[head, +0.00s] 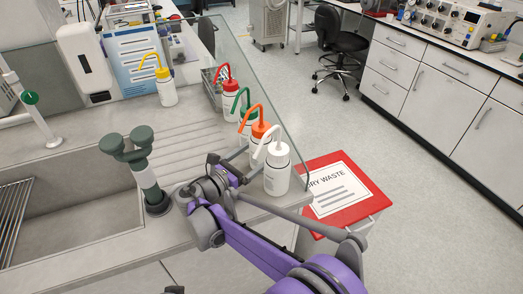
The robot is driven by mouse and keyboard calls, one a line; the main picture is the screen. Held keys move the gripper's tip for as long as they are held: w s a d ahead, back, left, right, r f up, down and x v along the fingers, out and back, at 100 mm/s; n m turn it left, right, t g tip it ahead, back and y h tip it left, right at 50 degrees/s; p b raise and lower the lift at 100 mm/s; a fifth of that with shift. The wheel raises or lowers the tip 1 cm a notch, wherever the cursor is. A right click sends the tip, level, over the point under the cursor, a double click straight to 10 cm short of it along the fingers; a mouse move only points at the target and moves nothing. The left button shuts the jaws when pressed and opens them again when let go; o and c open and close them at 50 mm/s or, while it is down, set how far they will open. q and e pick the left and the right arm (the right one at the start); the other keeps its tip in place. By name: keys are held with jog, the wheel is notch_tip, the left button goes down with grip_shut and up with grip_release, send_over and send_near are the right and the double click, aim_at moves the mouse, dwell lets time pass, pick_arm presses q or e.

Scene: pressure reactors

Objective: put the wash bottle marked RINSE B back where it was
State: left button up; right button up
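Several white wash bottles stand on the grey draining counter: one with a yellow cap (167,92), and a row along the glass screen with a red cap (230,92), a green cap (248,117), an orange cap (260,150) and a white cap (277,178). No RINSE B marking can be read on any of them. My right arm comes in from the bottom, and its gripper (228,168) is low over the counter, just left of the orange-capped and white-capped bottles. My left gripper is not seen.
A sink (80,215) with a green-topped tap fitting (146,165) lies left of the gripper. A glass screen (262,85) edges the counter behind the bottles. A red-lidded DRY WASTE bin (345,196) stands right of the counter, below it. Open floor lies beyond.

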jog(key=v, duration=0.7)
jog(key=shift+s+a+r, duration=0.15)
jog(key=shift+r, duration=0.1)
